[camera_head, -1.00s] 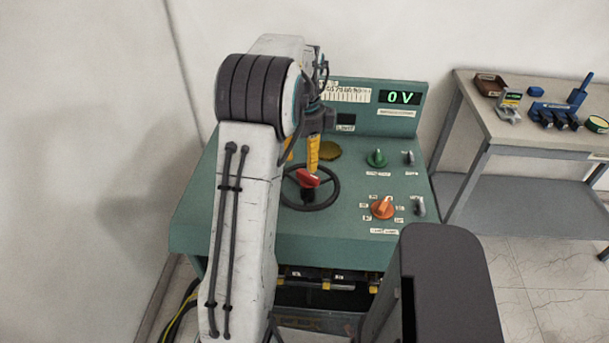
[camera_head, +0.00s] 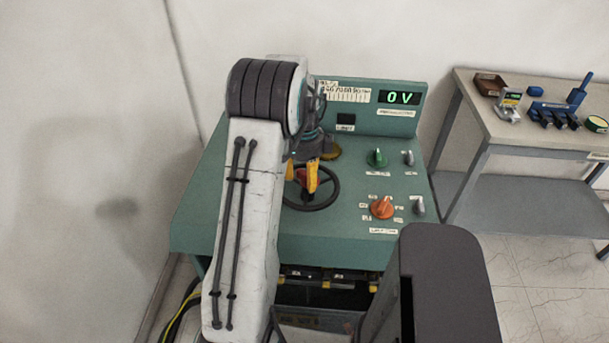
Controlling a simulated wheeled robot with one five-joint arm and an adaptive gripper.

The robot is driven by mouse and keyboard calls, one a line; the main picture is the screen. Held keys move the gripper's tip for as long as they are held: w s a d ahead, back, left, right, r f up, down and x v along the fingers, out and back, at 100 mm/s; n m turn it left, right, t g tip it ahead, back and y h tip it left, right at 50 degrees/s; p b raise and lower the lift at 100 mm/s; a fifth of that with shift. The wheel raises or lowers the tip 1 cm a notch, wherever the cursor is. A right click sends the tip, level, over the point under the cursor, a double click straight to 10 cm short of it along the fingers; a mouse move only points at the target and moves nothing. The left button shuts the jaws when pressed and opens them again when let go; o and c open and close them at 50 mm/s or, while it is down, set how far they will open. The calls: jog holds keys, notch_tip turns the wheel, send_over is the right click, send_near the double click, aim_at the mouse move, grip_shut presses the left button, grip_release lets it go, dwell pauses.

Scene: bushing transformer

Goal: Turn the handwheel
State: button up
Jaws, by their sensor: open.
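The black handwheel (camera_head: 324,203) lies on the sloped green top of the transformer console (camera_head: 345,240), left of the knobs. Its red grip (camera_head: 299,175) is mostly covered by my gripper. My gripper (camera_head: 301,184) has yellow fingers and reaches down over the left part of the wheel. Its fingers are open, with one on each side of the red grip. I cannot tell whether they touch it. My arm hides the left edge of the wheel.
A green knob (camera_head: 377,158), an orange knob (camera_head: 382,208) and grey switches sit on the console's right side. The display (camera_head: 399,97) reads 0 V. A side table (camera_head: 520,125) with tools stands at the right.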

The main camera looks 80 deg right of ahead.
jog(key=shift+c, duration=0.5)
grip_shut()
